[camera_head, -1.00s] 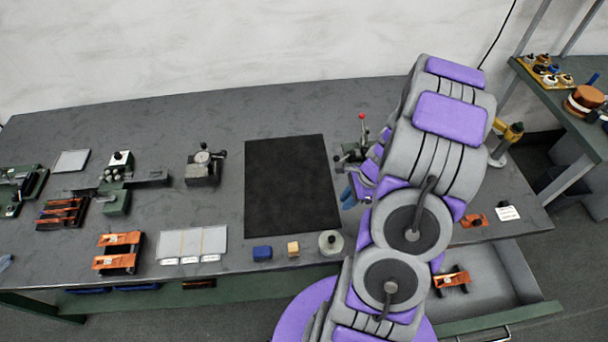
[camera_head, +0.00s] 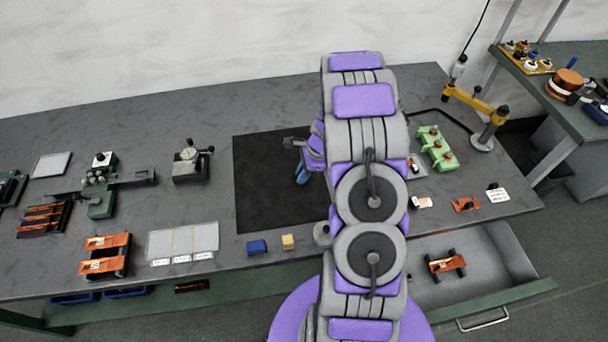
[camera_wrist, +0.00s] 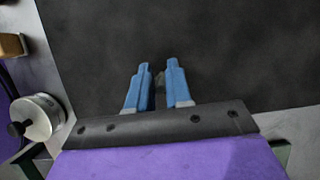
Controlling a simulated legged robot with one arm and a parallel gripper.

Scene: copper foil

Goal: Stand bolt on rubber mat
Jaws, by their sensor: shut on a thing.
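The rubber mat (camera_head: 265,200) is a black rectangle lying flat in the middle of the grey bench. It also fills most of the wrist view (camera_wrist: 230,50). My gripper (camera_head: 302,174) is over the right part of the mat with its blue fingers pointing down. In the wrist view my gripper (camera_wrist: 159,72) is closed on a small dark grey-green piece, seemingly the bolt (camera_wrist: 159,82). Only a little of it shows between the fingers. I cannot tell whether it touches the mat or how upright it is. My arm covers the mat's right edge.
A blue block (camera_head: 257,247), a wooden block (camera_head: 288,242) and a round metal weight (camera_head: 322,233) stand along the mat's front edge. A dial gauge (camera_head: 190,163) stands left of the mat. An open drawer (camera_head: 485,262) juts out at front right. The mat's left half is clear.

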